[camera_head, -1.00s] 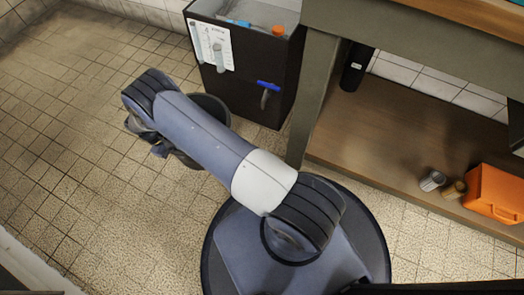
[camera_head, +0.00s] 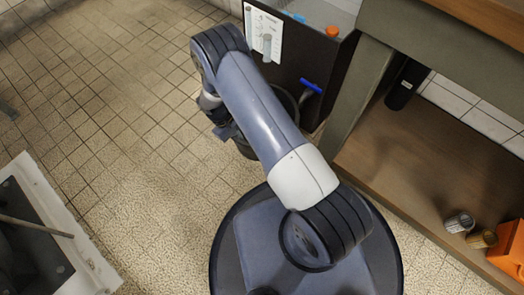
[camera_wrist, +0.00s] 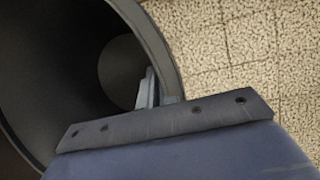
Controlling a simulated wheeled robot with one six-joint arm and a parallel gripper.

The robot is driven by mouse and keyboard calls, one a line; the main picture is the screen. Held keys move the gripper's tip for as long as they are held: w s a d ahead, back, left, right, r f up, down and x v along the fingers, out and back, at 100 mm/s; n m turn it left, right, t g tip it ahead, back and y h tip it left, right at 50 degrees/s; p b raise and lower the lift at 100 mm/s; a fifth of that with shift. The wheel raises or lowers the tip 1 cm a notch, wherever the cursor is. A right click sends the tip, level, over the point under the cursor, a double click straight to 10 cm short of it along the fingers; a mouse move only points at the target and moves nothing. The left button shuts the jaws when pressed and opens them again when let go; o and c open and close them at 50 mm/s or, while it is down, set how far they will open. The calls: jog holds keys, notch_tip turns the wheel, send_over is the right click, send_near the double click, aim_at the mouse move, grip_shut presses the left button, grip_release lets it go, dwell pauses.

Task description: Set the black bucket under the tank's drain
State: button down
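The black bucket (camera_head: 287,104) is close beside the dark tank (camera_head: 286,66), mostly hidden behind my arm in the head view. The tank's drain is a tap with a blue handle (camera_head: 311,86), low on its front face. The bucket's right rim is just left of and near the tap's spout; I cannot tell whether its mouth is under it. In the wrist view the bucket's dark inside (camera_wrist: 55,70) fills the left, and my gripper (camera_wrist: 150,92) is at its rim, one finger showing inside. It appears shut on the rim; the outer side is hidden.
A workbench with a lower shelf (camera_head: 405,150) stands right of the tank, its leg (camera_head: 357,85) close to the tap. A pale-framed dark unit (camera_head: 50,240) is lower left.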

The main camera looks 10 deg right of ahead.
jog(key=s+d+f+b, duration=0.3)
jog(key=s+d+b, duration=0.1)
jog(key=d, duration=0.3)
jog(key=shift+s+d+f, duration=0.2)
jog(key=shift+s+f, duration=0.05)
jog(key=shift+s, duration=0.35)
jog(key=shift+f, duration=0.1)
jog(key=c, duration=1.6)
grip_release()
jog(key=shift+c, duration=0.2)
jog(key=p+v, duration=0.4)
jog(key=v, duration=0.8)
jog(key=shift+p, duration=0.35)
jog(key=shift+d, duration=0.1)
